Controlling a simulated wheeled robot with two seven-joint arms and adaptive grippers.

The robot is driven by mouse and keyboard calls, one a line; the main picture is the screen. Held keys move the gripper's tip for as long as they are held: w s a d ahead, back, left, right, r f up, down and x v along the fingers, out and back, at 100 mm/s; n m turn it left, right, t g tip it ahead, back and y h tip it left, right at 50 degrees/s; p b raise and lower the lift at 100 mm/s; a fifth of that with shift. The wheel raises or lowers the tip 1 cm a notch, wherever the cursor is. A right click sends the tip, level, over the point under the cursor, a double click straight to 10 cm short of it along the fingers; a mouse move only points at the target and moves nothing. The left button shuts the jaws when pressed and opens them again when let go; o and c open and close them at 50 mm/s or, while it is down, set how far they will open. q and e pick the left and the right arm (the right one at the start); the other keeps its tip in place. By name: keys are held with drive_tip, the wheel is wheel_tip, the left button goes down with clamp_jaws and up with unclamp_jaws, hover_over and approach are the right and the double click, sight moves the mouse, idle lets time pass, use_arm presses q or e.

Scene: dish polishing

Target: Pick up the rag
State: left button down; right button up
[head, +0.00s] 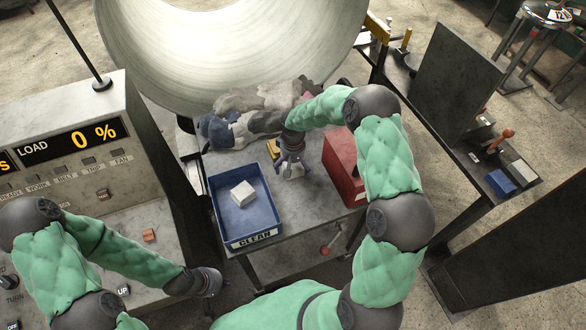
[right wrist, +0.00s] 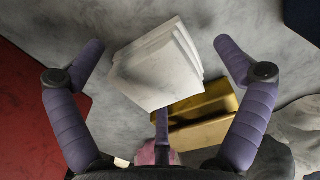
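A white folded stack that looks like the rag (right wrist: 155,65) lies on the grey metal table, between the open fingers of my right gripper (right wrist: 160,62) in the right wrist view. In the head view my right gripper (head: 291,163) is over the table, between the blue tray and the red box, and largely covers the white stack (head: 293,172). The fingers do not appear closed on it. My left gripper (head: 208,283) hangs at the lower left by the console, far from the rag; its fingers are too small to read.
A red box (head: 340,165) stands to the right. A yellow-gold block (right wrist: 205,120) lies beside the rag. Grey and dark cloths (head: 250,122) are heaped behind, below a large round polishing wheel (head: 230,45).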

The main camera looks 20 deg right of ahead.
drive_tip(key=c, duration=1.2)
drive_tip(key=shift+c, duration=0.2)
drive_tip(key=shift+r, duration=0.1)
